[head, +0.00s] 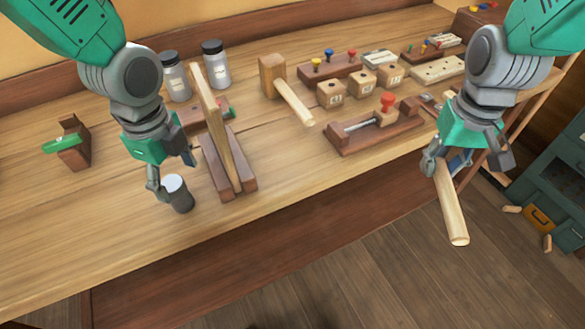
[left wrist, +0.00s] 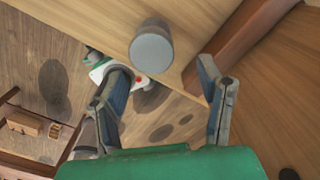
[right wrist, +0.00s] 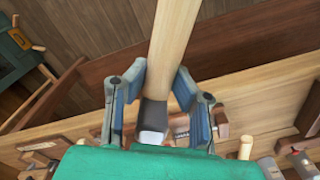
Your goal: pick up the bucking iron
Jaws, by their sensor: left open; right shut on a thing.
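The bucking iron (head: 179,196) looks like a short grey cylinder with a pale round top. It stands upright on the bench near its front edge, left of a wooden stand. My left gripper (head: 174,174) is open and just above it. In the left wrist view the bucking iron (left wrist: 152,48) lies beyond the open fingertips (left wrist: 166,80), between their lines and nearer the left finger; I see no grip on it. My right gripper (head: 462,165) is shut on a hammer (head: 452,212), its wooden handle pointing down past the bench front. The hammer's head shows between the fingers in the right wrist view (right wrist: 154,118).
A wooden stand with an upright board (head: 220,125) is close on the iron's right. A mallet (head: 285,88), two jars (head: 216,65), a clamp-like wooden fixture (head: 376,128) and several blocks stand farther back. The front left bench top is clear.

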